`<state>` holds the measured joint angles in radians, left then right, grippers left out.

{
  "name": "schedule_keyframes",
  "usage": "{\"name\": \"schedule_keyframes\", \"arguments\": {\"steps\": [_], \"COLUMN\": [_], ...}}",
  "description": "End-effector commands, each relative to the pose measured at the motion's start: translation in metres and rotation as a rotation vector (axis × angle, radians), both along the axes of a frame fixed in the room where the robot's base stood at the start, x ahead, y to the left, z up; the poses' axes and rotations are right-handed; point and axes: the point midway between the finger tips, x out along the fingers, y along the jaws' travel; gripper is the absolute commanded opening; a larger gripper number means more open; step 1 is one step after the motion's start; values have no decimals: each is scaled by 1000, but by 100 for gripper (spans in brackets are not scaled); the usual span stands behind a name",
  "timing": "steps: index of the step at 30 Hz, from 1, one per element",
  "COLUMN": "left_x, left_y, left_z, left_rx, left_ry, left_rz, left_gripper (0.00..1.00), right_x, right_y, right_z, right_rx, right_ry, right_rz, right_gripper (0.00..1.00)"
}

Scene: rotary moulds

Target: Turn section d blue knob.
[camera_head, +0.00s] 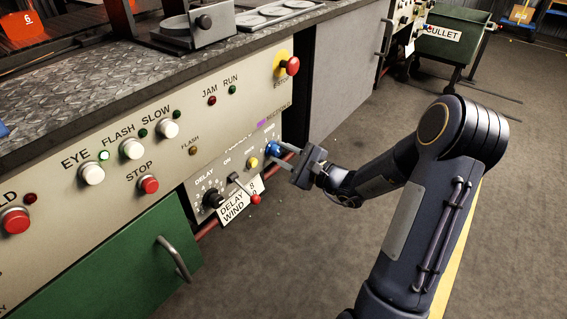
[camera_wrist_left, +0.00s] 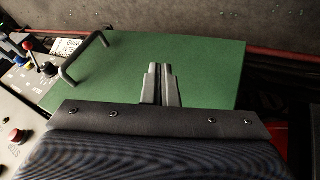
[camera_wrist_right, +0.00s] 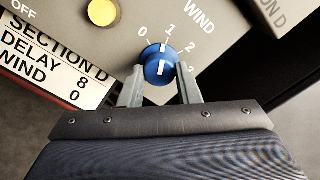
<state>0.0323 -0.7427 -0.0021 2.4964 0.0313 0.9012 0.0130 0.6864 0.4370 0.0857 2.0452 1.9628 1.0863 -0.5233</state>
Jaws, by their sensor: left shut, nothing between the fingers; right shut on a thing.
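The blue knob (camera_head: 272,149) sits on the lower control panel, right of a yellow button. My right gripper (camera_head: 281,157) is shut on it, with one finger on each side. In the right wrist view the blue knob (camera_wrist_right: 160,66) shows between the fingertips.
A yellow button (camera_head: 253,162), a black dial (camera_head: 213,199) and a red-tipped lever (camera_head: 255,199) are left of the knob. A red emergency stop (camera_head: 292,66) is above. The green door (camera_head: 120,265) has a protruding handle (camera_head: 174,258). Open floor lies to the right.

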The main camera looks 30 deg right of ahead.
Motion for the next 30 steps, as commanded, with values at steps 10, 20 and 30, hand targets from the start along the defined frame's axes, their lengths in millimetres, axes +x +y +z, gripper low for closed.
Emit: {"name": "schedule_keyframes", "arguments": {"steps": [10, 20, 30], "left_x": [0, 0, 0], "left_y": [0, 0, 0], "left_z": [-33, -35, -35], "left_rx": [0, 0, 0], "left_ry": [0, 0, 0], "left_rz": [0, 0, 0], "left_gripper": [0, 0, 0], "right_x": [0, 0, 0], "right_y": [0, 0, 0], "right_z": [-2, 0, 1], "right_rx": [-299, -510, -606], "right_ry": [-124, -209, -249], "right_rz": [2, 2, 3], "right_gripper": [7, 7, 7]}}
